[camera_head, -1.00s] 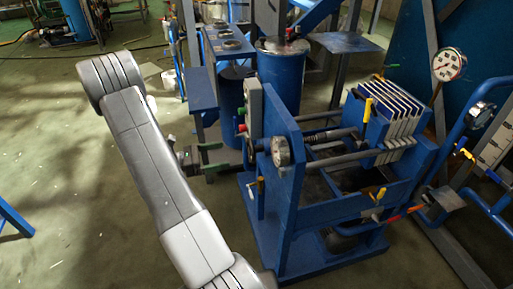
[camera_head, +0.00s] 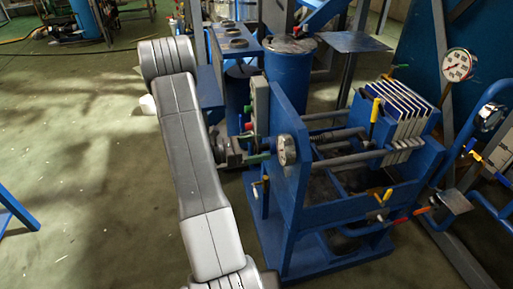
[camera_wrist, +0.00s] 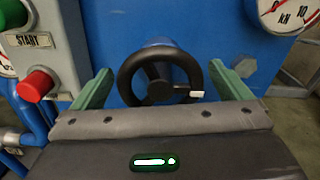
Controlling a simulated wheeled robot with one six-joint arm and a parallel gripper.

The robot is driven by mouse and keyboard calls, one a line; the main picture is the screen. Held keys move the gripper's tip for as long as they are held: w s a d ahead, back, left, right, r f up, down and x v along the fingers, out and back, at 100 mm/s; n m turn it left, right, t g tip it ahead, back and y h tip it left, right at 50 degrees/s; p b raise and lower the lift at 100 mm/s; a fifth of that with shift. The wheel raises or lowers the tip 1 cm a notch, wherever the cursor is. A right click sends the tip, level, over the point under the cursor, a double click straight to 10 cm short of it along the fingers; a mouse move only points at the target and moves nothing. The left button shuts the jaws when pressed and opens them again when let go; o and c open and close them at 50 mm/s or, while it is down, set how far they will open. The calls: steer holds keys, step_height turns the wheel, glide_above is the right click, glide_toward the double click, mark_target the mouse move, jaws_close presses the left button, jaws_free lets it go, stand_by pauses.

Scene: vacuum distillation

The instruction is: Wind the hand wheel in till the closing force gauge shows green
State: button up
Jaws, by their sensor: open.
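The black hand wheel (camera_wrist: 127,72) stands on the blue end plate in the wrist view, with a small white handle on its right rim. My gripper (camera_wrist: 160,77) is open, its green fingers to the left and right of the wheel; I cannot tell whether they touch it. The closing force gauge (camera_wrist: 288,12), marked kN, is cut off at the top right, with red at its left; its full reading is not visible. In the head view this gauge (camera_head: 287,150) is small, and my gripper (camera_head: 254,148) is close to the end plate. The wheel is not clear there.
A control box (camera_wrist: 54,42) with a green START button and a red button (camera_wrist: 36,86) is left of the wheel. The blue press frame (camera_head: 290,205) holds several plates (camera_head: 400,98). Blue drums stand behind. The floor at the left is open.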

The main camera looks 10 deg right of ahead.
steer(key=shift+c, duration=0.5)
steer(key=c, duration=0.9)
steer(key=shift+f, duration=0.1)
steer(key=m+b, duration=0.2)
steer(key=shift+f+m+b, duration=0.1)
steer(key=shift+m+b, duration=0.2)
steer(key=shift+b, duration=0.05)
steer(key=shift+s+m+b, duration=0.1)
steer(key=shift+m+b, duration=1.15)
steer(key=shift+m, duration=0.25)
steer(key=o, duration=1)
